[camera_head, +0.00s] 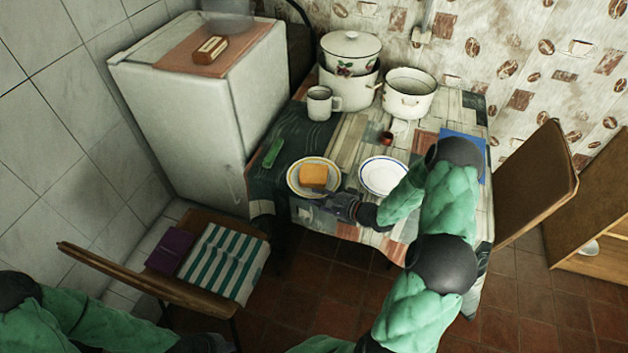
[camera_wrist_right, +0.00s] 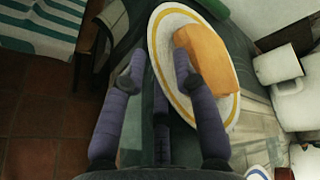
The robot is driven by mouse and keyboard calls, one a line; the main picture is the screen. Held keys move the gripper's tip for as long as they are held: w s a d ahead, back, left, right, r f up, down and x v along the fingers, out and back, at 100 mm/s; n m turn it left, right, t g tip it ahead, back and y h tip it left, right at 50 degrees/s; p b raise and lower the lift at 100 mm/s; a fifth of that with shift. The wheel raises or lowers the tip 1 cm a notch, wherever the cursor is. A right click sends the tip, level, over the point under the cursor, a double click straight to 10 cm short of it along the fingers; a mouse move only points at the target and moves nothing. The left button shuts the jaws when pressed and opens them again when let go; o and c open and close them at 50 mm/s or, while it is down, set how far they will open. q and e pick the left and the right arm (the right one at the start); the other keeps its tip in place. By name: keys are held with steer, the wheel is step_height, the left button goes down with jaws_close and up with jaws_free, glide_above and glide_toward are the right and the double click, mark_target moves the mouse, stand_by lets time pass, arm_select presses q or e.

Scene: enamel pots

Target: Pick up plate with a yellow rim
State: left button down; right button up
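The plate with a yellow rim (camera_head: 294,187) lies on the table with an orange-yellow block (camera_head: 313,175) on it. In the right wrist view the plate (camera_wrist_right: 158,40) and block (camera_wrist_right: 205,58) fill the upper middle. My right gripper (camera_head: 325,200) is at the plate's near edge. In the wrist view its fingers (camera_wrist_right: 159,65) are apart, one over the plate and one outside the rim, with the rim between them. I cannot tell whether they touch it. My left gripper (camera_head: 205,343) is at the bottom edge, mostly cut off, its fingers unclear.
A blue-rimmed plate (camera_head: 382,190) lies right of the yellow-rimmed one. A white mug (camera_head: 319,104), white pots (camera_head: 408,97), a small red item (camera_head: 386,138) and a green item (camera_head: 273,152) stand or lie around. A chair (camera_head: 160,284) with a striped cloth (camera_head: 224,262) stands in front.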

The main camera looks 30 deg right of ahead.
jaws_close()
steer(key=shift+r, duration=0.25)
